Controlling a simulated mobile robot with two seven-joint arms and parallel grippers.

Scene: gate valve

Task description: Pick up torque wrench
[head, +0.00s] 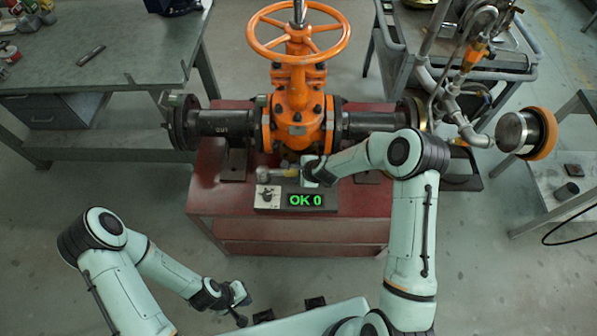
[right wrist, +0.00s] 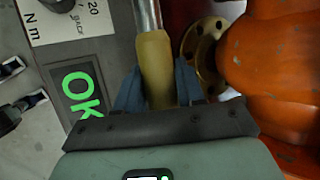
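The torque wrench (head: 284,172) lies along the back of the grey tester box on the red bench, partly covered by my right gripper (head: 306,170). In the right wrist view its yellow-tan handle (right wrist: 156,60) runs between the two blue fingers of my right gripper (right wrist: 158,85), with a metal shaft at the top of the picture. The fingers lie against the handle on both sides, with no clear gap at their tips. The wrench's far end is out of that view. My left gripper (head: 240,300) is low at the front, away from the bench; its fingers are too small to read.
The tester (head: 268,197) shows a green "OK 0" display (head: 306,200). The orange gate valve (head: 298,110) with its handwheel (head: 298,38) stands just behind the wrench. Dark pipe flanges extend to both sides. The red bench (head: 365,205) has free room at front right.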

